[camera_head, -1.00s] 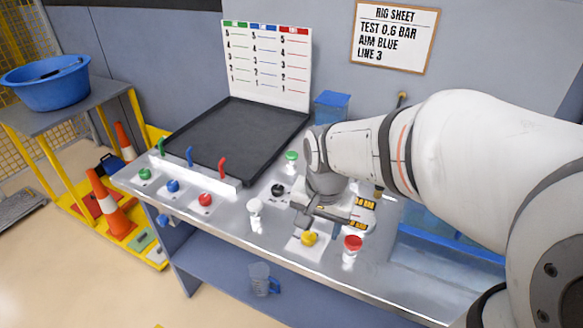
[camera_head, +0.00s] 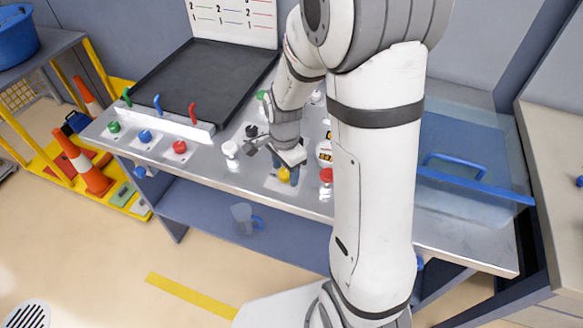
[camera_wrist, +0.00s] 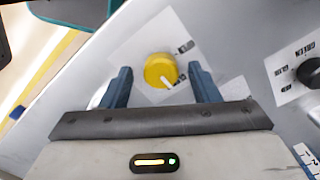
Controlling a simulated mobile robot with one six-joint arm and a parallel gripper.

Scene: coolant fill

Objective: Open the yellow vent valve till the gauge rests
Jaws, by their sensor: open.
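The yellow vent valve (camera_head: 284,174) is a round knob on a pale plate near the bench's front edge. In the wrist view the yellow knob (camera_wrist: 158,68) has a white pointer toward the lower right; two small dark labels beside it are unreadable. My gripper (camera_wrist: 160,69) is open, pointing down at the knob, with one blue finger on each side and visible gaps. It also shows over the knob in the head view (camera_head: 286,162). A round white dial with a yellow label (camera_head: 324,150), perhaps the gauge, is partly hidden by my arm; its needle cannot be read.
A red knob (camera_head: 326,175) stands close right of the gripper, a white one (camera_head: 230,149) to the left. A black selector knob (camera_wrist: 312,72) is at the wrist view's right. The black tray (camera_head: 205,80) lies behind; a lidded clear tank (camera_head: 465,150) is right.

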